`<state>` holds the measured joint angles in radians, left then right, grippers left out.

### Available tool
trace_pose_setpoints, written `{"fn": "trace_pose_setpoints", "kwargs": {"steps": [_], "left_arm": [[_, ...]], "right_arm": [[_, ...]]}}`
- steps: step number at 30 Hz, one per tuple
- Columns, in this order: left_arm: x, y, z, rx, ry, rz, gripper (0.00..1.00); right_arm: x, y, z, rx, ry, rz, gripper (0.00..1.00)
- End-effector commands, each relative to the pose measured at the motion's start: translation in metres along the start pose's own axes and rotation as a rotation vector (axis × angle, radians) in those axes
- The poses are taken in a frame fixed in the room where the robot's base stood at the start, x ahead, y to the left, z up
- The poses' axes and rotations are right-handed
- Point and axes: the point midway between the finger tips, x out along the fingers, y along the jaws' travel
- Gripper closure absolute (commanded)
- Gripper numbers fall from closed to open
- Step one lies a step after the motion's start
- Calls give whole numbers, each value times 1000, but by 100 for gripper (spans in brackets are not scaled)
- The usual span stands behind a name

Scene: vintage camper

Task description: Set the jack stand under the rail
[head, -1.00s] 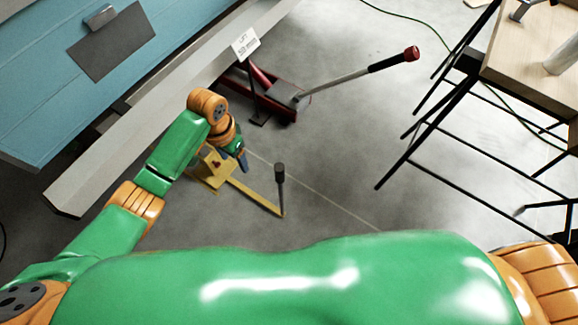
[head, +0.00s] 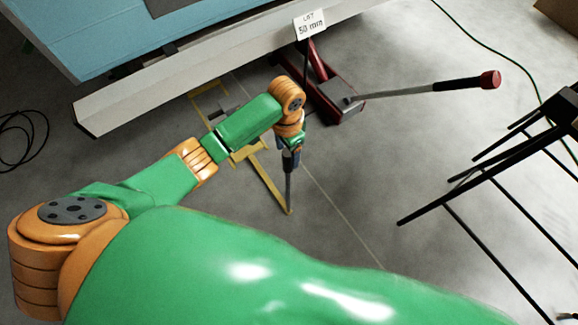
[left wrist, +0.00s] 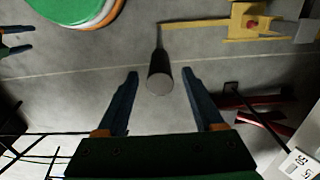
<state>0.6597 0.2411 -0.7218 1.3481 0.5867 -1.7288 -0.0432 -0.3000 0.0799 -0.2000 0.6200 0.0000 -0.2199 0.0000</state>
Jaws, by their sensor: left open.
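The yellow jack stand (head: 268,183) is on the floor, with a long flat bar reaching toward me. An upright post (head: 289,190) rises at the bar's near end. In the left wrist view its dark round top (left wrist: 160,84) shows between the fingers. My left gripper (head: 291,158) is open over the post, one finger on each side with gaps. It also shows in the left wrist view (left wrist: 162,98). The pale rail (head: 190,82) runs along the camper's lower edge beyond the stand. My forearm hides part of the stand. Part of my right gripper (left wrist: 15,40) shows at the left wrist view's edge.
A red floor jack (head: 338,100) stands by the rail, its long handle (head: 430,89) sticking out right. A sign (head: 310,24) reads LIFT 50 mm. A yellow outline (head: 196,93) marks the floor near the rail.

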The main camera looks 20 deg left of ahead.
Motion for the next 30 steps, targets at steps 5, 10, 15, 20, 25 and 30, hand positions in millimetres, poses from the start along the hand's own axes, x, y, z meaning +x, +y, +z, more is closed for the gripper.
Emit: {"fn": "trace_pose_setpoints", "kwargs": {"steps": [5, 10, 15, 20, 25, 30], "left_arm": [[39, 0, 1, 0, -3, 0, 31], [63, 0, 1, 0, -2, -1, 31], [66, 0, 0, 1, 0, -1, 31], [65, 0, 0, 1, 0, -1, 42], [65, 0, 0, 1, 0, -1, 88], [65, 0, 0, 1, 0, -1, 100]], "right_arm": [[17, 0, 2, 0, 0, 0, 29], [26, 0, 2, 0, 0, 0, 29], [26, 0, 2, 0, 0, 0, 29], [26, 0, 2, 0, 0, 0, 29], [26, -1, 2, 0, 0, 0, 29], [26, -1, 2, 1, 0, -1, 29]]}}
